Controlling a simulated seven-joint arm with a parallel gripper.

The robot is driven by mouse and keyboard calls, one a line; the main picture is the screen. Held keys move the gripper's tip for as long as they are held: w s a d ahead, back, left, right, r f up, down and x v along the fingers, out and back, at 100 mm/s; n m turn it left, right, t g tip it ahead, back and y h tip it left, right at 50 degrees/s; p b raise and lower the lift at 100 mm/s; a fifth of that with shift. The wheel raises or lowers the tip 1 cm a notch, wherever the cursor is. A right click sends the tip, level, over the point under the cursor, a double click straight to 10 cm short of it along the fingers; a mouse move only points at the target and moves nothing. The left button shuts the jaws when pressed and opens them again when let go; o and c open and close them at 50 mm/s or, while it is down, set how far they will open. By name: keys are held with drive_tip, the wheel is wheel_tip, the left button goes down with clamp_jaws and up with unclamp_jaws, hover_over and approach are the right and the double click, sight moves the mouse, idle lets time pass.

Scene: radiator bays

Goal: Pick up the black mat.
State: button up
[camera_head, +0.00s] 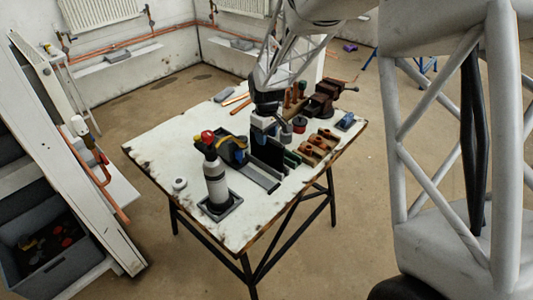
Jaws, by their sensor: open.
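A white, worn table (150,150) stands in the middle of the camera_head view. On its front part a dark square piece (236,205) lies under a grey bottle (216,185) with a red and black top. It may be the black mat, but its edge looks raised like a tray's. Another black, panel-like area (266,154) shows just below my gripper, among narrow dark pieces; I cannot tell whether it is a mat. My gripper (263,134) points down over the table, open, close above this black area. Whether it touches anything is hidden.
Brown blocks (318,144), a blue piece (346,121) and a dark vise (322,105) stand to the right. The table's left corner is mostly clear.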

sight(267, 153)
drive_tip(key=shift+f, duration=1.45)
clamp_jaws()
